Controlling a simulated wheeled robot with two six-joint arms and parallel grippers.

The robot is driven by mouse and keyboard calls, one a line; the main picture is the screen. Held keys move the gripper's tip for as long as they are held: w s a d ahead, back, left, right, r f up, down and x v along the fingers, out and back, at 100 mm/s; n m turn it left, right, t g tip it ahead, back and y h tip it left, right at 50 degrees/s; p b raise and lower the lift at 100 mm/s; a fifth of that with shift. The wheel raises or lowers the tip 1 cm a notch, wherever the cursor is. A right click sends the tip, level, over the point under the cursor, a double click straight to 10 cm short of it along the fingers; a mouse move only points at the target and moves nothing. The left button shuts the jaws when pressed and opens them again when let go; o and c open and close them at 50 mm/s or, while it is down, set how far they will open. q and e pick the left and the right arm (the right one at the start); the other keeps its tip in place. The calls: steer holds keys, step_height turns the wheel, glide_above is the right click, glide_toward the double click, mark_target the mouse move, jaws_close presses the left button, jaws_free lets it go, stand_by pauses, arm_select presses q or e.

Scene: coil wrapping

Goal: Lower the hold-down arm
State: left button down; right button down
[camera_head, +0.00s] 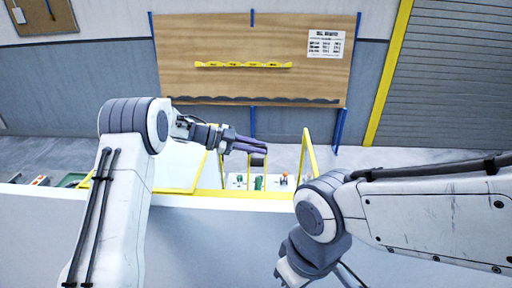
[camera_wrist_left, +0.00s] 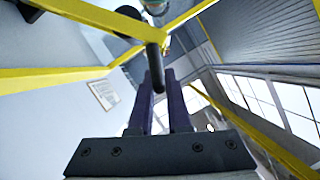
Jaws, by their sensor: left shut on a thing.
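My left gripper (camera_head: 262,146) reaches right over the white machine edge, with its fingers level. In the left wrist view its two purple-grey fingers (camera_wrist_left: 161,100) are shut on a dark rod-like handle (camera_wrist_left: 155,65). The handle meets a yellow bar (camera_wrist_left: 100,18), which looks like the hold-down arm; I cannot tell its full extent. In the head view a small dark piece (camera_head: 257,160) shows just under the fingertips, and the arm itself is hard to make out. My right gripper (camera_head: 290,272) is low at the bottom, partly cut off, apart from the machine; its jaws are unclear.
A yellow guard frame (camera_head: 305,150) stands around the machine opening. A wooden board (camera_head: 200,45) and a shutter (camera_head: 450,90) are at the back.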

arm_select(q)
steer(key=c, duration=0.9)
jaws_free()
steer(key=shift+a+b, duration=0.3)
steer(key=shift+b+v, duration=2.3)
steer(key=shift+v, duration=2.65)
steer(key=shift+r, duration=0.1)
